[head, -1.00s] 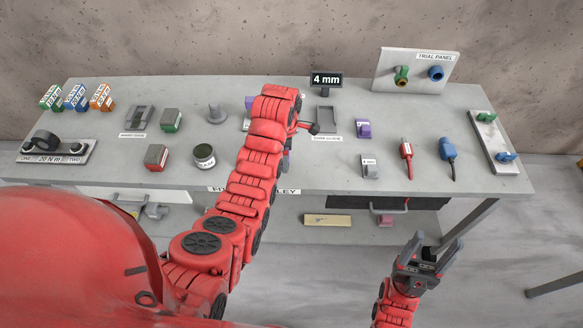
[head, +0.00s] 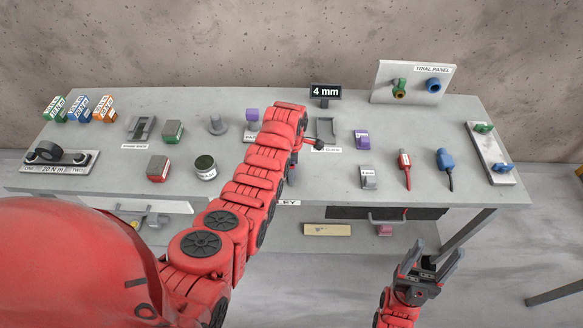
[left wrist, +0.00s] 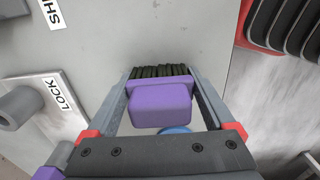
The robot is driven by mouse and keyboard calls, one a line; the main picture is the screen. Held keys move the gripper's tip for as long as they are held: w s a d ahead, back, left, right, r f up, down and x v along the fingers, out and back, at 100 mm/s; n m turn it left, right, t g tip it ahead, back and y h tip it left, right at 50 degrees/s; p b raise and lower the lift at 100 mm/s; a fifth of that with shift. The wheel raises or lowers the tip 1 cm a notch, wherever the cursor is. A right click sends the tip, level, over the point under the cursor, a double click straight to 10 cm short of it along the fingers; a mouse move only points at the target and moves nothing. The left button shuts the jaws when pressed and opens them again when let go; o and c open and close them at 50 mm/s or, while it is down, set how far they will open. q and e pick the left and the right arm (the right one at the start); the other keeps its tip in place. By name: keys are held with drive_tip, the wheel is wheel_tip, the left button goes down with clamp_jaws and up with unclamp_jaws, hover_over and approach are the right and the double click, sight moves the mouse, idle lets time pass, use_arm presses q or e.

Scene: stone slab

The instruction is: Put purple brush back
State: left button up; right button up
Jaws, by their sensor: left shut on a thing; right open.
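The purple brush (left wrist: 160,102) with dark bristles is between the fingers of my left gripper (left wrist: 162,82) in the left wrist view. The gripper is shut on it, with bristles pointing away from the wrist, above the grey bench top. In the head view my left arm hides the held brush and most of that gripper. My right gripper (head: 437,256) is open and empty, low in front of the bench's right part. A purple block (head: 252,114) stands on the bench left of my left arm, and another purple piece (head: 362,139) lies right of it.
A trial panel (head: 415,76) stands behind. Bare bench shows between items.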

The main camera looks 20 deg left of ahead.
use_arm(q)
drive_tip(key=shift+f, duration=0.1)
drive_tip(key=shift+f, duration=0.15)
drive_tip(key=o, duration=0.9)
drive_tip(key=shift+r, duration=0.3)
wheel_tip(320, 180, up, 4)
drive_tip(key=shift+w+r+b, duration=0.1)
drive_tip(key=shift+r+b, duration=0.15)
drive_tip(key=shift+b, duration=0.95)
wheel_tip(320, 180, up, 6)
drive_tip(key=p, duration=0.4)
drive_tip(key=shift+r, duration=0.2)
drive_tip(key=shift+s+r+p, duration=0.2)
drive_tip(key=shift+r+p, duration=0.3)
drive_tip(key=shift+r, duration=0.1)
